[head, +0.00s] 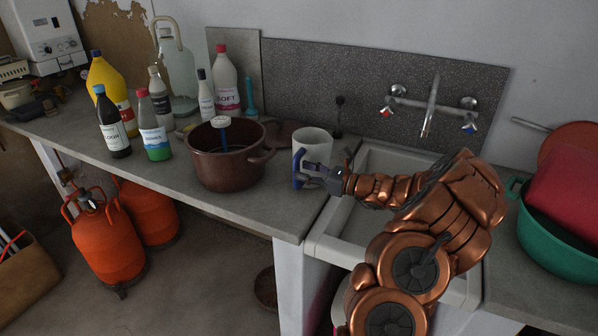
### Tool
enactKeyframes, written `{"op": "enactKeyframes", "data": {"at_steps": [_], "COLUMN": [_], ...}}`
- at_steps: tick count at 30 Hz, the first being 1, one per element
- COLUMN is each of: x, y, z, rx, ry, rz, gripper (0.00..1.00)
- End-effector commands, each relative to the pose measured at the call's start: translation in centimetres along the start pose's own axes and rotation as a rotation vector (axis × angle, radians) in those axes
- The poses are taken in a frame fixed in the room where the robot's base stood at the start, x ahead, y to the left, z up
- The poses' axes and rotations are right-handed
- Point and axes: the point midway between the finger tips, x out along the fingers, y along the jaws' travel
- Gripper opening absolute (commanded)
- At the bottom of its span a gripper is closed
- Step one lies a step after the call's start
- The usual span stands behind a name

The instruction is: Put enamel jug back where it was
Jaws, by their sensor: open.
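A white enamel jug (313,145) stands upright on the grey counter, close to the left rim of the sink. My gripper (311,172) is open at the near side of the jug, its fingers overlapping the jug's lower part in the picture. A blue piece shows at the jug's lower left; I cannot tell whether it is the jug's handle or part of a finger. I cannot tell whether the fingers touch the jug. The jug's lower right side is partly hidden by my gripper.
A brown pot (225,165) stands left of the jug, with several bottles behind and left of it. The sink (368,165) with a wall tap (430,110) is on the right. A green basin (555,240) holds a red item. Orange gas cylinders (108,243) stand below.

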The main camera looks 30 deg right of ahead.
Motion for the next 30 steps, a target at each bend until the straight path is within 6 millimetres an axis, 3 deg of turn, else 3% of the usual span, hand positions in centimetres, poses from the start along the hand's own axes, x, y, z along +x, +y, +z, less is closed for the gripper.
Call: {"op": "enactKeyframes", "data": {"at_steps": [9,16,26,30], "x": [-6.0,-8.6,-8.8,-6.0], "y": [-0.2,-0.1,0.4,3.7], "z": [-0.3,-0.1,0.2,1.5], "rx": [-0.001,-0.001,-0.009,-0.077], "ry": [0.002,0.000,0.004,0.031], "rz": [-0.006,-0.003,0.013,0.115], "gripper": [0.46,0.46,0.46,0.46]}}
